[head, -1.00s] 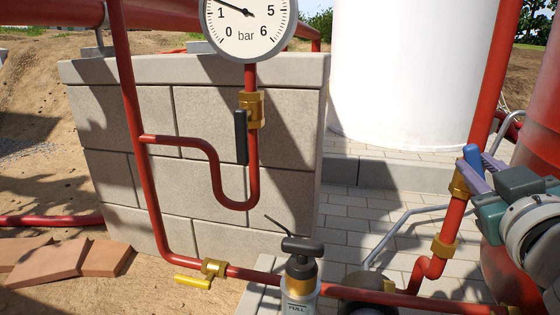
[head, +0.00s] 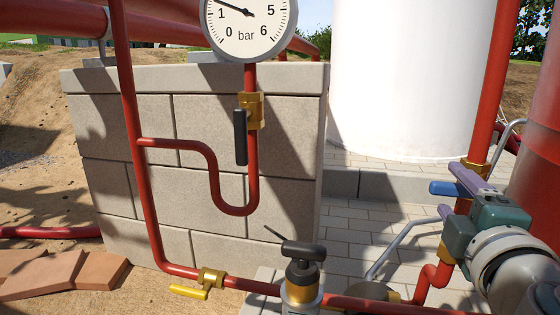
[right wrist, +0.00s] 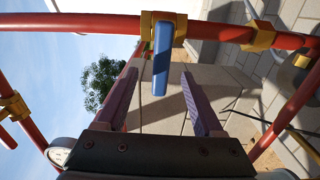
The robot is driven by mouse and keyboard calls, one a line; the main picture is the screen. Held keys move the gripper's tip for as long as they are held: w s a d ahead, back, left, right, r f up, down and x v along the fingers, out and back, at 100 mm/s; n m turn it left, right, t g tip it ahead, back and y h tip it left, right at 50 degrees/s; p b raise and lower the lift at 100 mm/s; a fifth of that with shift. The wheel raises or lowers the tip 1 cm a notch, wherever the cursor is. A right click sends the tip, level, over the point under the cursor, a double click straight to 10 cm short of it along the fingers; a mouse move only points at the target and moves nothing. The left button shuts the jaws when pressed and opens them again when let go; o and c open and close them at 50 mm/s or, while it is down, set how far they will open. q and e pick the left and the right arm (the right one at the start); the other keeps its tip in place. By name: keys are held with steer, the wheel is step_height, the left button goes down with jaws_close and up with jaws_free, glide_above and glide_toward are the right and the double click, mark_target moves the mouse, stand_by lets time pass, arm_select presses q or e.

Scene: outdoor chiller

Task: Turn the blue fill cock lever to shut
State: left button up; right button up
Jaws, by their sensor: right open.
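The blue fill cock lever (head: 443,188) sticks out to the left, across the red riser pipe (head: 490,85) at the right of the head view. Its brass body (right wrist: 150,23) sits on the pipe in the right wrist view. There the blue lever (right wrist: 161,62) stands crosswise to the pipe and its free end points towards my gripper. My right gripper (head: 451,190) is open, one purple finger above the lever and one below. In the right wrist view, my right gripper (right wrist: 159,76) has the lever's end between its fingertips, with gaps on both sides. My left gripper is out of view.
A pressure gauge (head: 249,25) stands above a black lever (head: 240,137) in front of the block wall (head: 185,105). A yellow lever (head: 189,292) and a black-handled fitting (head: 303,252) are low on the pipework. A bent grey metal tube (head: 395,242) runs close to my right gripper.

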steer(key=shift+o, duration=1.4)
steer(key=v, duration=0.7)
